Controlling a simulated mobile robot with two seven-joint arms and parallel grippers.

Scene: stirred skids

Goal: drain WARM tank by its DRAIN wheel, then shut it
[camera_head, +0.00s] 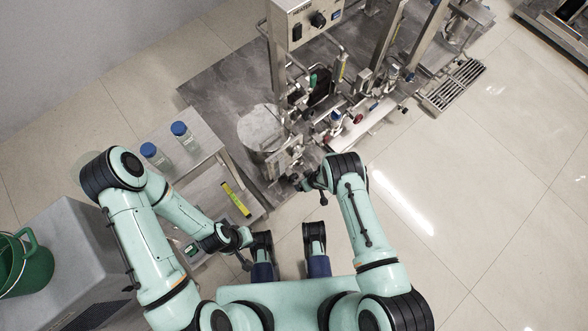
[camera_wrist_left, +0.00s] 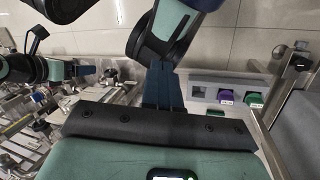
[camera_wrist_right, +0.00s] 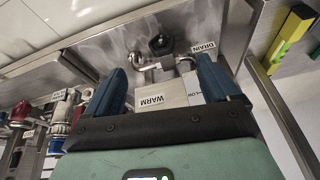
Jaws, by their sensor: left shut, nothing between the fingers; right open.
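The WARM label (camera_wrist_right: 151,100) sits on a pale metal face between my right fingers in the right wrist view. Beyond it are the DRAIN label (camera_wrist_right: 203,47) and a dark wheel-like knob (camera_wrist_right: 160,43) on a metal fitting. My right gripper (camera_wrist_right: 162,72) is open and faces this fitting, with the knob apart from the fingertips. In the head view my right gripper (camera_head: 312,186) is low at the skid's front, beside a round steel tank (camera_head: 260,130) whose label I cannot read.
A side table (camera_head: 195,160) holds two blue-capped bottles (camera_head: 180,130). A yellow level (camera_head: 235,200) lies on its lower shelf. A heater box (camera_head: 305,20) and dense pipework (camera_head: 345,105) stand behind the tank. A green bucket (camera_head: 28,265) is far left. Floor at right is clear.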

